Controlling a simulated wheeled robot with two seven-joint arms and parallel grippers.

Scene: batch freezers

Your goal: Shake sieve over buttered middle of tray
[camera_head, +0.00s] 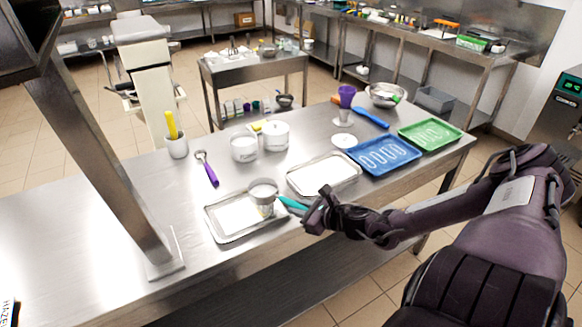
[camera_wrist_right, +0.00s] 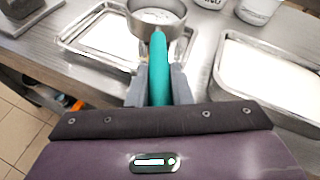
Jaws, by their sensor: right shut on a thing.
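The sieve (camera_head: 263,189) has a round metal bowl and a teal handle. My right gripper (camera_head: 312,213) is shut on the handle, and the bowl hangs above the right part of a metal tray (camera_head: 216,226) with a white lining. In the right wrist view the gripper (camera_wrist_right: 158,92) grips the teal handle (camera_wrist_right: 158,62), and the sieve bowl (camera_wrist_right: 135,27) holds white powder. The tray (camera_wrist_right: 72,43) shows there behind and left of the bowl. Butter on the tray cannot be made out. My left gripper is not in view.
A second lined metal tray (camera_head: 340,190) lies to the right, close to the sieve. Behind stand two white tubs (camera_head: 244,150) and (camera_head: 276,136), a purple-handled tool (camera_head: 208,173) and a white cup (camera_head: 177,147). Blue (camera_head: 406,164) and green (camera_head: 449,142) trays lie further right. The table's left part is clear.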

